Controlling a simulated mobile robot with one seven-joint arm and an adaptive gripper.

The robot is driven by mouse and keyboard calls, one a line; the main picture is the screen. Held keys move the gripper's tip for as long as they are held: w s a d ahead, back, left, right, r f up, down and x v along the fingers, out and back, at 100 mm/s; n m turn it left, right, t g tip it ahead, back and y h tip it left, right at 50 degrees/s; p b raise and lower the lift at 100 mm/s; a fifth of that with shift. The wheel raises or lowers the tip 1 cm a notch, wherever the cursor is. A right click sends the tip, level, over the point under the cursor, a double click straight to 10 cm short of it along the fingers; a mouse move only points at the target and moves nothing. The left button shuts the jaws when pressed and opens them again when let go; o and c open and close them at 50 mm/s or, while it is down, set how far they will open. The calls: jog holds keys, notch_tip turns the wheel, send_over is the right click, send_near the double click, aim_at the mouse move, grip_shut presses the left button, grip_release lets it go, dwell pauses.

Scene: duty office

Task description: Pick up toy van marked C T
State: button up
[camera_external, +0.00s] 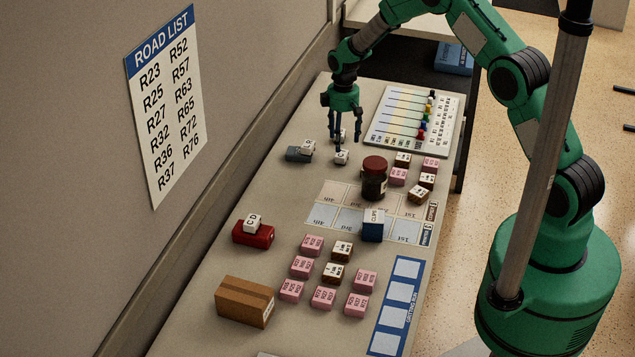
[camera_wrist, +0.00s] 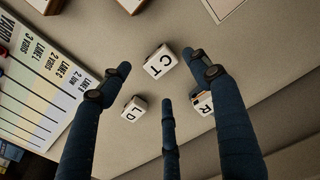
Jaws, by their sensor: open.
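The white toy marked C T (camera_wrist: 160,62) shows its lettered top in the wrist view, near the upper middle, between my spread fingers. In the external view it appears to be the small white piece (camera_external: 341,157) just in front of my fingertips; its letters are too small to read there. My gripper (camera_external: 345,139) points down above the table, open and empty. Its three dark fingers also show in the wrist view (camera_wrist: 163,78). A white piece marked L D (camera_wrist: 133,108) sits near the left finger. One showing R (camera_wrist: 203,103) is partly hidden by the right finger.
A grey toy (camera_external: 298,155) with a white lettered top stands left of my gripper. A lane chart (camera_external: 390,125) lies to the right. A dark jar (camera_external: 374,180), a blue-and-white box (camera_external: 373,226) and several pink blocks (camera_external: 313,244) stand nearer the camera. A wall runs along the left.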

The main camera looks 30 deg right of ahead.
aim_at(342, 153)
jog(key=shift+f, duration=0.8)
jog(key=shift+f, duration=2.55)
jog(key=c, duration=1.3)
